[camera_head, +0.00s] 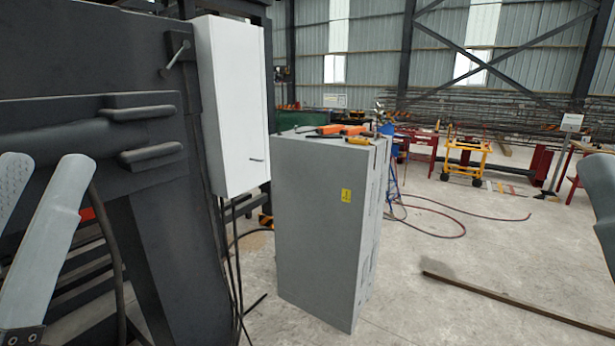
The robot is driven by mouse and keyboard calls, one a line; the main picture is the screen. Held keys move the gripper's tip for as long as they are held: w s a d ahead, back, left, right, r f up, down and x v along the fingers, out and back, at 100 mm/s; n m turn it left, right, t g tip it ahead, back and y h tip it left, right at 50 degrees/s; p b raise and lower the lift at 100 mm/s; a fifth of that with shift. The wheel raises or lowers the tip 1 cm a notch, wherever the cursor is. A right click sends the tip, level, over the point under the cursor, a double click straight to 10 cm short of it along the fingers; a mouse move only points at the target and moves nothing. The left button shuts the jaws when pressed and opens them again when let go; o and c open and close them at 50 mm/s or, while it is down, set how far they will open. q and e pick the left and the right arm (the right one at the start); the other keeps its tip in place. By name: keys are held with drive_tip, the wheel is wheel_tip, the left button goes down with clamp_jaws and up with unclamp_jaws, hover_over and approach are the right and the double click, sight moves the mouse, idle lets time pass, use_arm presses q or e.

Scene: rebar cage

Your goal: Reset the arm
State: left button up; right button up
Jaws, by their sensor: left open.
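My left gripper (44,172) is at the left edge of the head view. Its two pale grey fingers point up and stand apart, with nothing between them. They are in front of the dark steel machine frame (60,125); I cannot tell whether they touch it. At the right edge, a pale grey piece (603,190) looks like a finger of my right gripper. Most of that gripper is cut off, so its opening is hidden.
A grey cabinet (315,215) stands mid-view with orange-handled tools (342,130) on top. A white box (232,105) hangs on the frame. Hoses (440,210) and a long bar (510,298) lie on the floor. A yellow cart (466,160) stands behind. Open floor lies right of the cabinet.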

wheel_tip(320, 180, up, 38)
drive_tip(key=p, duration=3.9)
drive_tip(key=shift+f, duration=0.2)
